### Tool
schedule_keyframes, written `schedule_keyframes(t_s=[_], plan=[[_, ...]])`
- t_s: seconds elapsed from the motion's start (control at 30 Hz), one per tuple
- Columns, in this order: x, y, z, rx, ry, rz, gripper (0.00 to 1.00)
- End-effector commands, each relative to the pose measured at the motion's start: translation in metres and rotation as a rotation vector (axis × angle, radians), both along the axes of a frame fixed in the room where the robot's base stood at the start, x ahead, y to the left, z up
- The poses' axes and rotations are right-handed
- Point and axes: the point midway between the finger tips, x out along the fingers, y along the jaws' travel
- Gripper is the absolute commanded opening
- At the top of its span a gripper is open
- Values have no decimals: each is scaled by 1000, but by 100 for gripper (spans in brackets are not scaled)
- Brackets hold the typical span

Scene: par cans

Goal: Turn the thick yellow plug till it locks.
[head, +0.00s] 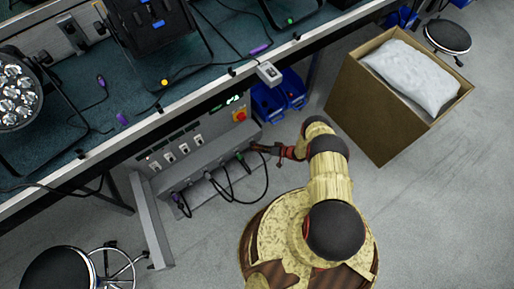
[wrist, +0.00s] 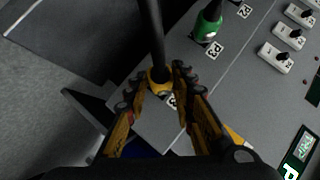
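The thick yellow plug (wrist: 160,83) shows in the wrist view as a yellow ring at the end of a thick black cable (wrist: 151,30). It sits at the sloped grey panel (wrist: 240,88). The two fingers of my gripper (wrist: 161,76) are on either side of the plug and appear to press on it. Their lower parts spread apart below it. Whether the plug is locked cannot be told. In the head view my gripper (head: 272,149) is at the right end of the panel (head: 207,166), and the plug is too small to make out.
A green plug (wrist: 208,24) is beside the yellow one. Several white switches (wrist: 289,36) and a green display (wrist: 302,146) are on the panel. Black cables (head: 230,192) loop in front. Blue bins (head: 268,101) and a cardboard box (head: 377,112) stand to the right.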

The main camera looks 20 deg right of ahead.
Motion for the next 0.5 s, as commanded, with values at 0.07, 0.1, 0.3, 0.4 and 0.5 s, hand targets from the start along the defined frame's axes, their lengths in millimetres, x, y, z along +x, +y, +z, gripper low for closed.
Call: schedule_keyframes(t_s=[0.07, 0.1, 0.3, 0.4, 0.5], plan=[[0, 0, 0, 0, 0, 0, 31], [0, 0, 0, 0, 0, 0, 33], [-1, 1, 0, 1, 1, 1, 44], [-1, 1, 0, 1, 2, 2, 44], [-1, 1, 0, 1, 2, 2, 44]])
